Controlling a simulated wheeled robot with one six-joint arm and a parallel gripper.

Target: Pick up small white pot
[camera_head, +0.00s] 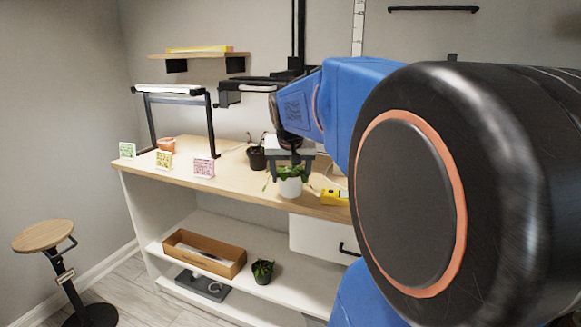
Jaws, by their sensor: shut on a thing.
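The small white pot (290,187) holds a green leafy plant (291,171) and is upright near the front edge of the wooden bench top (228,180). My gripper (290,170) comes down over it from above and is shut on the pot, with its fingers on either side around the plant. The leaves and fingers hide part of the pot's rim. I cannot tell whether the pot's base touches the bench top.
A dark pot (257,158) with a plant stands just left. A yellow tool (334,197) lies to the right. Cards (204,168), a terracotta pot (166,145) and a black frame (211,125) are further left. A stool (43,236) stands on the floor.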

